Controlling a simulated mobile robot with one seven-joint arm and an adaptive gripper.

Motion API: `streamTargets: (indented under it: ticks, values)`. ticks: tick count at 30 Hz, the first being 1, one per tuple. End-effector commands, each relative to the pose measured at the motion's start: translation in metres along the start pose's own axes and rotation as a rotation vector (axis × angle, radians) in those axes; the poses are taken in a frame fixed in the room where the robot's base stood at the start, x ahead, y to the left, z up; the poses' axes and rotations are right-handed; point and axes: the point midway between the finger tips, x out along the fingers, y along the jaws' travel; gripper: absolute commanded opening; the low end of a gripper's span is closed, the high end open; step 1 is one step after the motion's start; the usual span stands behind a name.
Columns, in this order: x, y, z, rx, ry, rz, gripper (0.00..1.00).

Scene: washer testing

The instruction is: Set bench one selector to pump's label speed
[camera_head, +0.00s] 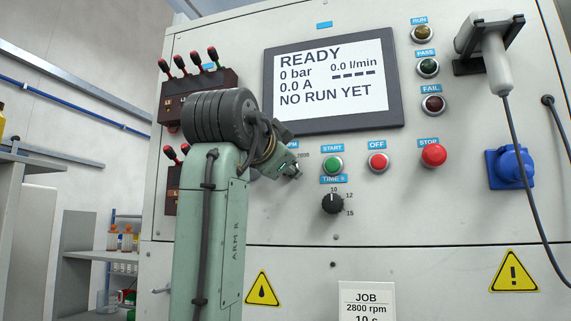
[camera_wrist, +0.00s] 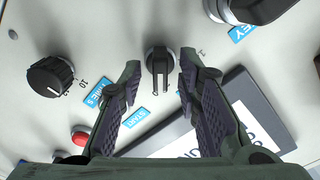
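The speed selector (camera_wrist: 158,58) is a black knob with a pale pointer bar in the wrist view. My gripper (camera_wrist: 160,64) is open, with one finger on each side of the knob and a visible gap to both. Whether the fingertips reach past its face is unclear. A job card (camera_head: 367,305) below reads 2800 rpm. No pump label is readable.
The TIME selector (camera_head: 332,203), pointing near 10, also shows in the wrist view (camera_wrist: 50,77). START (camera_head: 332,164), OFF (camera_head: 378,162) and STOP (camera_head: 434,155) buttons lie to the right. The display (camera_head: 333,125) reads READY, NO RUN YET. Red-tipped switches (camera_head: 198,61) stand behind my arm.

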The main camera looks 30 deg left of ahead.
Motion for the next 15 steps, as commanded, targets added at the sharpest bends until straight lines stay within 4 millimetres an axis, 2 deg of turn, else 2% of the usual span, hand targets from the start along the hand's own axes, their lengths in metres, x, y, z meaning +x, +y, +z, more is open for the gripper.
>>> streamTargets:
  ticks: [5,15]
  values:
    - [-0.021,-0.001,0.0,0.001,0.002,-0.003,0.31]
    - [-0.091,-0.001,-0.001,0.002,0.002,-0.003,0.31]
